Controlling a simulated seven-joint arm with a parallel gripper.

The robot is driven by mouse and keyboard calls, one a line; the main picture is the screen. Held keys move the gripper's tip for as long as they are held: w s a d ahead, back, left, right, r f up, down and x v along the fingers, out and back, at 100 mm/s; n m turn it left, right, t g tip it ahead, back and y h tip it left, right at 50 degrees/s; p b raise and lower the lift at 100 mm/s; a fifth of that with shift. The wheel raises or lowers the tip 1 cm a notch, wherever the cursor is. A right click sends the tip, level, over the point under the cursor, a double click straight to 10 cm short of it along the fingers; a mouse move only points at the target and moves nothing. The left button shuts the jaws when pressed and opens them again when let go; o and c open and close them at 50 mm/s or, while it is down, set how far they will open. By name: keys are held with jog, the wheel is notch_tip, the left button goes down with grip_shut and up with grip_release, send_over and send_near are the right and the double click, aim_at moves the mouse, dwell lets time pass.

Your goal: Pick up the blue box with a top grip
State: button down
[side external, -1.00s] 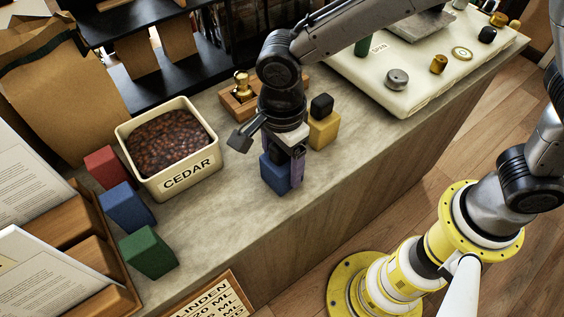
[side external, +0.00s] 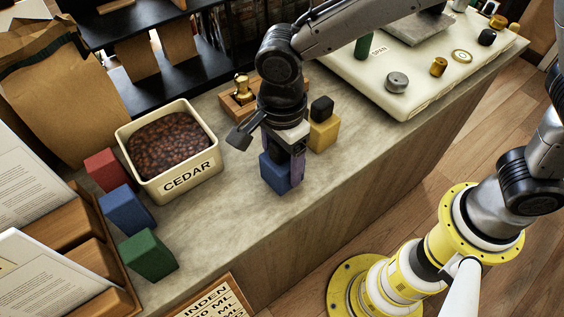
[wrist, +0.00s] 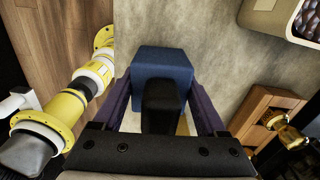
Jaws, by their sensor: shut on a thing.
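A blue box (side external: 281,175) is below my gripper (side external: 283,160) in the side external view. My gripper points down and is shut on this box, with a dark purple finger on each side. The blue box (wrist: 163,66) also shows between the fingers in the wrist view, partly hidden by a black block (wrist: 162,100). I cannot tell whether its base touches the counter. A second blue box (side external: 127,210) stands to the left, between a red box (side external: 106,169) and a green box (side external: 148,255).
A yellow box (side external: 324,134) with the black block on top stands close behind my gripper. The CEDAR bin (side external: 188,179) of dark beans is to the left. A wooden stand with a brass tamper (side external: 241,86) is behind. The counter (side external: 230,217) in front is bare.

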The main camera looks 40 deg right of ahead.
jog(key=s+d+r, duration=0.9)
jog(key=s+r, duration=0.1)
jog(key=r, duration=0.2)
jog(key=shift+s+d, duration=0.2)
dwell(0.4)
